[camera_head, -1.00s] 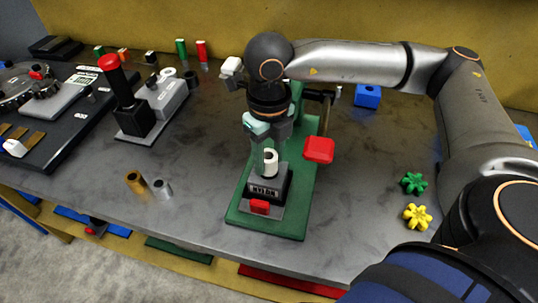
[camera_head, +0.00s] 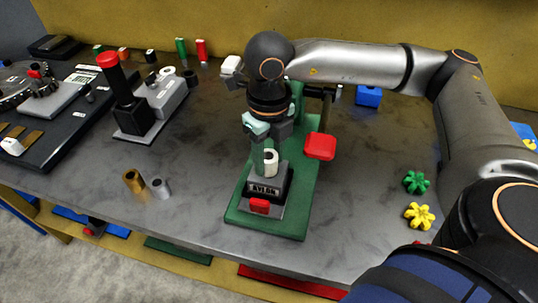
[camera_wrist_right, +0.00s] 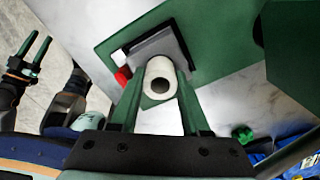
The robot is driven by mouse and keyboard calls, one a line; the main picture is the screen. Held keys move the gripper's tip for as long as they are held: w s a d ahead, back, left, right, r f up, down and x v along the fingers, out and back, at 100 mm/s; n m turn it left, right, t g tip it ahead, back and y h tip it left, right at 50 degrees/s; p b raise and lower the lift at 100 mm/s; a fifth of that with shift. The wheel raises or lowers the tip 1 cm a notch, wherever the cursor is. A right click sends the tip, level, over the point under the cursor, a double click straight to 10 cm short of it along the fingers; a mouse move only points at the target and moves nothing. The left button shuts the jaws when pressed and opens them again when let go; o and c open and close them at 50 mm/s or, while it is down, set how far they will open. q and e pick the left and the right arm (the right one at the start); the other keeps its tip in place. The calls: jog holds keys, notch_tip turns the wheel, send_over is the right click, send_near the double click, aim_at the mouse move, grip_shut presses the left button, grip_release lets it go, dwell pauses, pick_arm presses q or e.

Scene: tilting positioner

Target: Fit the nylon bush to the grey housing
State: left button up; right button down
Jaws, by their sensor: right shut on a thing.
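The white nylon bush (camera_head: 271,164) is upright between the fingers of my right gripper (camera_head: 268,160). It stands at the top of a black block labelled NYLON (camera_head: 267,186); I cannot tell whether it still touches the block. In the right wrist view the bush (camera_wrist_right: 160,82) shows its open bore between the two green fingers. A grey housing-like block (camera_head: 172,97) with round parts on it stands at the back left, beside a black block with a red-topped post. My left gripper (camera_wrist_right: 30,50) shows in the right wrist view, its two green fingers apart and empty.
A green stand (camera_head: 290,220) carries the labelled block, with a red pad (camera_head: 320,146) at its right. A brass bush (camera_head: 134,180) and a grey bush (camera_head: 160,187) stand left. Green (camera_head: 416,182) and yellow (camera_head: 419,215) knobs lie right.

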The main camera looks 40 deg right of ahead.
jog(key=shift+f+b, duration=0.5)
jog(key=shift+f, duration=0.1)
jog(key=shift+c, duration=1.5)
grip_release()
jog(key=shift+r, duration=0.1)
notch_tip(320, 180, up, 13)
jog(key=shift+f, duration=0.2)
jog(key=shift+p, duration=0.3)
